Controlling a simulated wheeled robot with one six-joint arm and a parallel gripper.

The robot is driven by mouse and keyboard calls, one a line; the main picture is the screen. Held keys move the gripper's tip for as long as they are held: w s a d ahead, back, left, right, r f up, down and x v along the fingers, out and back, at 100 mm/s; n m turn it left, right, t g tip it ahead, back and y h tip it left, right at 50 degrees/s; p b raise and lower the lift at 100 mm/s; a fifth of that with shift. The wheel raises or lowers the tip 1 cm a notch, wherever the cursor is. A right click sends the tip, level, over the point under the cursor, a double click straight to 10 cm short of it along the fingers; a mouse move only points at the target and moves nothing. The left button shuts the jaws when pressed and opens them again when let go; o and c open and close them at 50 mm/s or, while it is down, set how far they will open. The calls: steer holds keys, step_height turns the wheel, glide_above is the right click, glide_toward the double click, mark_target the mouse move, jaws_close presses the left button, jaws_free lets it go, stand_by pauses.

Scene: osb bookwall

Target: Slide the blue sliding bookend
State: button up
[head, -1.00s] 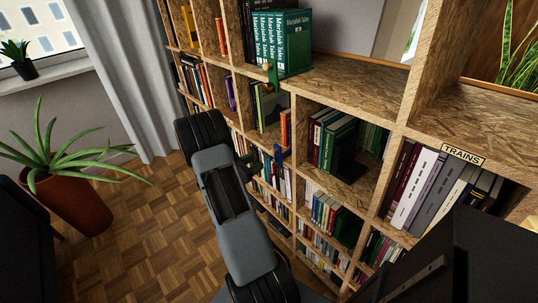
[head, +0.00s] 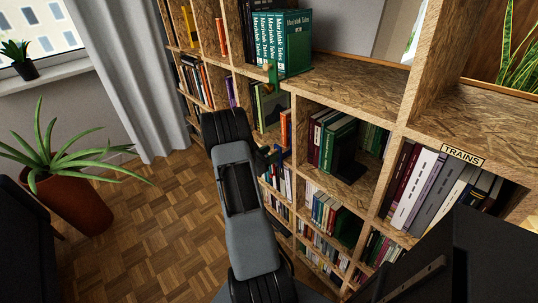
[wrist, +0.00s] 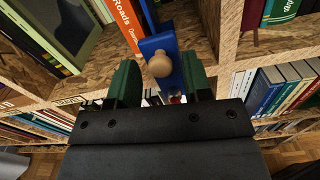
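The blue sliding bookend (wrist: 163,45) stands upright in a shelf compartment, with a round wooden knob (wrist: 160,65) on its front. In the head view only a little blue of the bookend (head: 281,156) shows beside the end of my arm. My gripper (wrist: 160,76) is open, with one green finger on each side of the knob in the wrist view. Gaps show between the knob and both fingers, so it grips nothing. I cannot tell how deep the knob sits between the fingers. The bookend's lower part is partly hidden by the gripper.
An orange book (wrist: 128,22) stands just left of the bookend, and a green-edged book (wrist: 55,30) leans further left. The OSB bookwall has uprights and shelf edges close around the gripper. A potted plant (head: 75,190) stands on the parquet floor at the left.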

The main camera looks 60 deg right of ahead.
jaws_close()
steer(key=s, duration=0.1)
steer(key=s+a, duration=0.1)
steer(key=shift+s+r, duration=0.2)
steer(key=shift+s, duration=0.2)
steer(key=shift+o, duration=0.7)
jaws_free()
steer(key=shift+w, duration=0.1)
steer(key=v, duration=1.3)
steer(key=shift+a, duration=0.3)
